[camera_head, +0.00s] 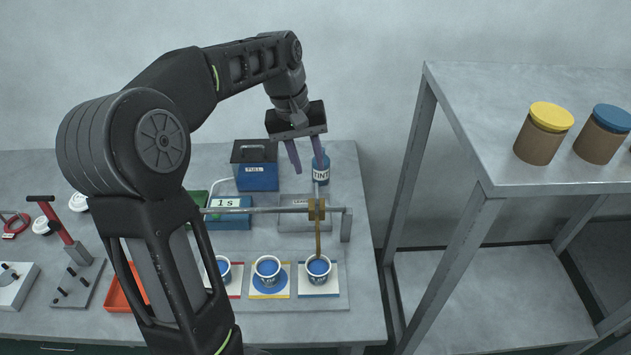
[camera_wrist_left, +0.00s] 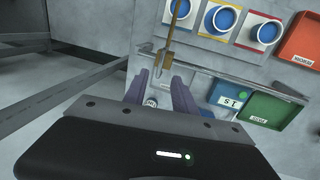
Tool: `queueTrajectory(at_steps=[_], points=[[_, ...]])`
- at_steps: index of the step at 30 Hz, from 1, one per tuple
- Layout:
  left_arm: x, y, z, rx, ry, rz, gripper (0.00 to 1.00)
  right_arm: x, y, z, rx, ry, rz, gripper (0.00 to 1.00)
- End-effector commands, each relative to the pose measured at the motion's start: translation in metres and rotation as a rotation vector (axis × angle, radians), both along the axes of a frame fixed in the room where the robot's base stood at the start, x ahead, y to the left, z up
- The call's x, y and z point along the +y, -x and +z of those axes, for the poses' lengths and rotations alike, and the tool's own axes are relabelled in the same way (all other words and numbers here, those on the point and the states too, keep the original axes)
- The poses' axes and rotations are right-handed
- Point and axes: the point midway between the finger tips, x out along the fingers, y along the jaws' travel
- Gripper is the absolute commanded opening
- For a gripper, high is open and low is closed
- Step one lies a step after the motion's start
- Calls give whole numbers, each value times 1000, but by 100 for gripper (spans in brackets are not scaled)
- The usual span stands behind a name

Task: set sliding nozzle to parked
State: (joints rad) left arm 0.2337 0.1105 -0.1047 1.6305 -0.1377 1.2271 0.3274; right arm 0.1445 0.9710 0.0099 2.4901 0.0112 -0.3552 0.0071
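The sliding nozzle is a brass block (camera_head: 316,209) on a grey horizontal rail (camera_head: 265,210), near the rail's right end. Its thin brass tube hangs down to the rightmost cup (camera_head: 318,267), which shows blue inside. In the left wrist view the nozzle's tube (camera_wrist_left: 172,38) is seen beyond the fingers. My left gripper (camera_head: 306,160) points down above and behind the nozzle, with its two purple fingers apart and nothing between them. The open fingers also show in the left wrist view (camera_wrist_left: 161,90), apart from the nozzle. My right gripper is not in view.
More blue-filled cups stand left, including one (camera_head: 268,268) on a yellow-edged card. A TINT bottle (camera_head: 320,170), a blue FULL box (camera_head: 255,170) and a 1s box (camera_head: 230,220) stand behind. A red-handled lever (camera_head: 62,228) is left. A metal shelf (camera_head: 530,110) with jars is right.

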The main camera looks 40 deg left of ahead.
Motion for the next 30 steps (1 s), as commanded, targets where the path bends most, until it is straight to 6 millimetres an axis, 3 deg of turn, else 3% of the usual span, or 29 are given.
queueTrajectory(at_steps=[15, 25, 30], points=[[-11, -7, -66, 3, 1, -1, 33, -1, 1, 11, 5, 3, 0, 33], [-11, -8, -70, 0, 0, 0, 33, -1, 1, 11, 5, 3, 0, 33], [-11, -8, -70, 0, 0, 0, 19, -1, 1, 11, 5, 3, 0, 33]])
